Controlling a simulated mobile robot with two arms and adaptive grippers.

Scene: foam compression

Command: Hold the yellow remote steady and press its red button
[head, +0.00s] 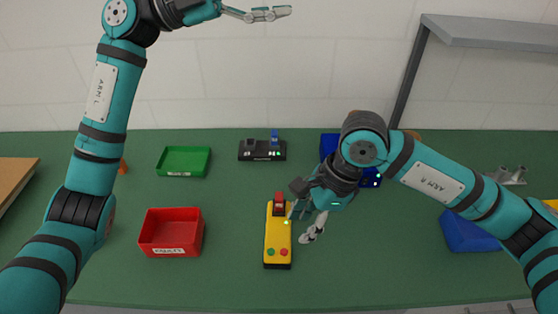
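The yellow remote (278,236) lies on the green table in the middle. Its near end has a green button and a red button (284,252); a dark red part (280,200) sits at its far end. My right gripper (299,228) is just right of the remote's upper half, fingers spread and pointing down. One finger overlaps the remote's right edge in the view; I cannot tell if it touches. Nothing shows between the fingers. My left gripper (270,14) is raised high at the top, far from the remote, seen side-on; its opening is unclear.
A red bin (172,250) stands left of the remote, a green tray (160,161) behind it. A black device (262,156) is at the back. Blue bins (466,235) are on the right, one partly hidden by my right arm. Table is clear around the remote's near end.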

